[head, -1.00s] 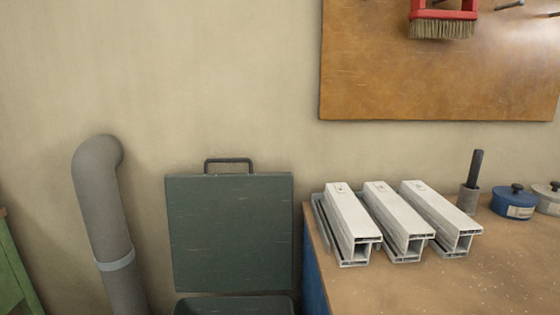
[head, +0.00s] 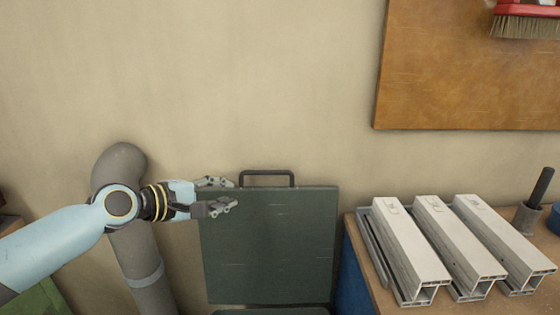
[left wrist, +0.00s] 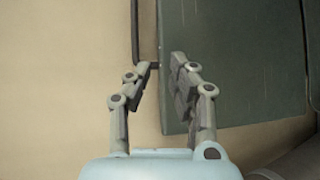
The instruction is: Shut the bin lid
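The dark green bin lid (head: 270,245) stands raised, upright near the wall, with a dark handle (head: 267,173) on its top edge. A strip of the bin (head: 270,311) shows below it at the bottom of the head view. My left gripper (head: 236,192) is at the lid's upper left corner, just left of the handle. In the left wrist view the open fingers (left wrist: 163,66) are near the lid's edge (left wrist: 235,70) and the handle (left wrist: 136,35). I cannot tell whether they touch. My right gripper is out of view.
A grey pipe (head: 143,262) stands left of the bin, behind my left arm. A workbench (head: 380,297) on the right carries several white profiles (head: 410,245). A brown board (head: 460,70) hangs on the wall. The wall area above the lid is clear.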

